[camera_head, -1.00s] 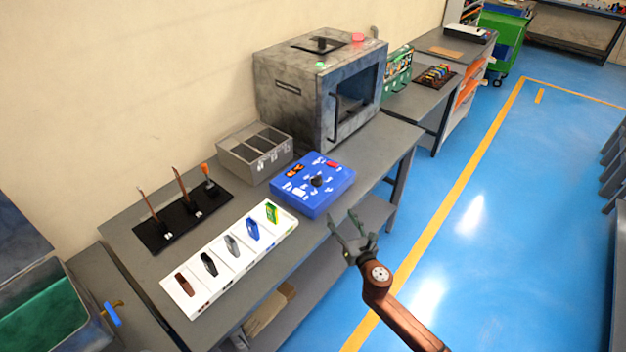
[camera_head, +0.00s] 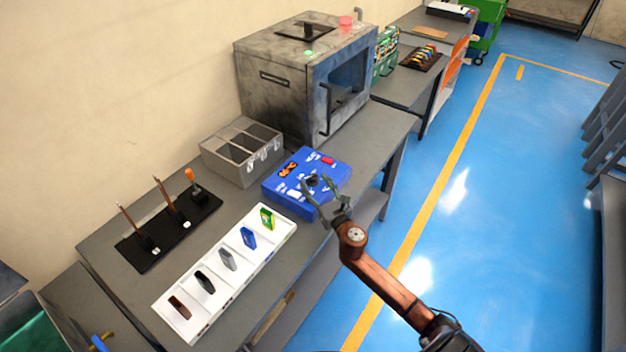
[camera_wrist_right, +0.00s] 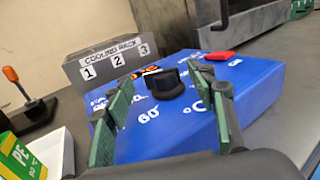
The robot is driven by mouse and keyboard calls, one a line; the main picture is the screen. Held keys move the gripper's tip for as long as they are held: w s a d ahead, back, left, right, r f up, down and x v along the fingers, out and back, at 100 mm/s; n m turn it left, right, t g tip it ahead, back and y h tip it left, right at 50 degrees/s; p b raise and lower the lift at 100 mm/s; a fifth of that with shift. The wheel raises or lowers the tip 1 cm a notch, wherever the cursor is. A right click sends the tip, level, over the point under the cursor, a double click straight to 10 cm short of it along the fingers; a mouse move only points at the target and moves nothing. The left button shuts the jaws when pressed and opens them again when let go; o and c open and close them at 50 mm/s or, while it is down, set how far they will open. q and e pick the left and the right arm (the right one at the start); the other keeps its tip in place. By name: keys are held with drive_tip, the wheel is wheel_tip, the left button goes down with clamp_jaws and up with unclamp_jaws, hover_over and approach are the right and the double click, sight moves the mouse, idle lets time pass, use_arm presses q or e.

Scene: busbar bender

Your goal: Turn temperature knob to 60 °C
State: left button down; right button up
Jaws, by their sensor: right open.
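The blue control box (camera_head: 290,198) sits on the grey bench in front of the oven. Its black temperature knob (camera_wrist_right: 168,84) is on the top face, with a white "60" mark and "°C" printed near it in the right wrist view. A red switch (camera_wrist_right: 219,56) and an orange display (camera_wrist_right: 146,71) are on the same face. My right gripper (camera_head: 319,190) is open at the box, fingers pointing toward the knob. In the right wrist view its green-padded fingers (camera_wrist_right: 165,112) stand either side of the knob, apart from it. Exact knob setting is unclear. My left gripper is out of view.
A grey cooling rack (camera_head: 242,152) stands left of the box, and the oven (camera_head: 300,80) behind it. A white tray (camera_head: 190,318) with several coloured items lies at the front. A black stand (camera_head: 150,245) holds upright tools. Open floor lies right.

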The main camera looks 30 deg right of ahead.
sight(312, 179)
drive_tip(key=shift+w, duration=0.6)
drive_tip(key=shift+w+d, duration=0.1)
drive_tip(key=shift+w, duration=0.35)
drive_tip(key=shift+d, duration=0.1)
drive_tip(key=c, duration=1.2)
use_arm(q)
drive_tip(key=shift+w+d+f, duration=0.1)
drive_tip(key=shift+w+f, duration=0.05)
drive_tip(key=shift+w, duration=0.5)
use_arm(e)
drive_tip(key=shift+o, duration=0.2)
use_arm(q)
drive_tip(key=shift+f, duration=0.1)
